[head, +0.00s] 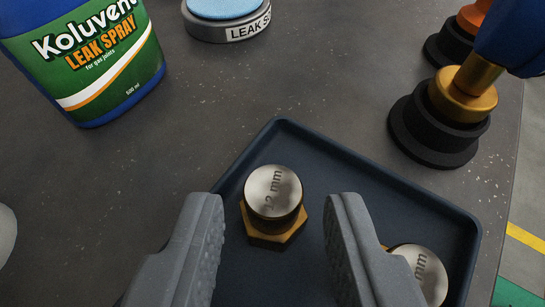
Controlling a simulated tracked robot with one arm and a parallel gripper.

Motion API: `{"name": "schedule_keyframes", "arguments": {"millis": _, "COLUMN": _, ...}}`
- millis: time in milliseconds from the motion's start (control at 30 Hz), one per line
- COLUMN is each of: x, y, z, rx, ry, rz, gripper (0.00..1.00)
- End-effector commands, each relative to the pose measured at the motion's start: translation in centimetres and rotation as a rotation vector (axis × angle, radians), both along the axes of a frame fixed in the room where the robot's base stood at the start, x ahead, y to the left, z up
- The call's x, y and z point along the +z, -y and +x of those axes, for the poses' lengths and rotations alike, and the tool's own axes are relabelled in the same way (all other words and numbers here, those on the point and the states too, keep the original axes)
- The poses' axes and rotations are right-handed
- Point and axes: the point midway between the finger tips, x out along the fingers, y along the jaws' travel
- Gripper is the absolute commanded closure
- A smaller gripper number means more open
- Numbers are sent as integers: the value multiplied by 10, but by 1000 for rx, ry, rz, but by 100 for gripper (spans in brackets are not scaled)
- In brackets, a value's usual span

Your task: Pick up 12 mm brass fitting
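The 12 mm brass fitting (273,200) stands upright on the dark blue tray (340,160) in the head view. It has a silver cap marked 12 mm and a brass hex collar. My gripper (275,225) is open, with one grey finger to the left of the fitting and the other to its right. Both fingers appear apart from it. A second fitting (425,270) with a silver cap sits at the tray's lower right. Its label is partly cut off, showing only "mm", and the right finger hides part of it.
A blue bottle of leak spray (95,60) stands at upper left. A round grey holder (225,25) with a light blue top is at the top. Black bases with a brass-coloured piece (460,100) stand at right, near the bench edge. The bench between is clear.

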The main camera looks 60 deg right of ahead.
Motion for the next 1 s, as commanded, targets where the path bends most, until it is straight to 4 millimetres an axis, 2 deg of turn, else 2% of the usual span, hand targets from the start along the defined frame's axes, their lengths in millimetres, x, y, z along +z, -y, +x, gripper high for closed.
{"name": "schedule_keyframes", "arguments": {"millis": 167, "x": -11, "y": 15, "z": 9, "rx": 0, "ry": -1, "rz": 0, "gripper": 69}}
{"name": "schedule_keyframes", "arguments": {"millis": 367, "x": -11, "y": 16, "z": 10, "rx": 1, "ry": 0, "rz": 0, "gripper": 69}}
{"name": "schedule_keyframes", "arguments": {"millis": 400, "x": -10, "y": 16, "z": 10, "rx": 1, "ry": 0, "rz": 0, "gripper": 75}}
{"name": "schedule_keyframes", "arguments": {"millis": 500, "x": -11, "y": 16, "z": 10, "rx": 1, "ry": 0, "rz": 0, "gripper": 100}}
{"name": "schedule_keyframes", "arguments": {"millis": 833, "x": -8, "y": 16, "z": 10, "rx": 0, "ry": 1, "rz": 1, "gripper": 100}}
{"name": "schedule_keyframes", "arguments": {"millis": 1000, "x": 14, "y": 16, "z": 11, "rx": 1, "ry": 5, "rz": 3, "gripper": 100}}
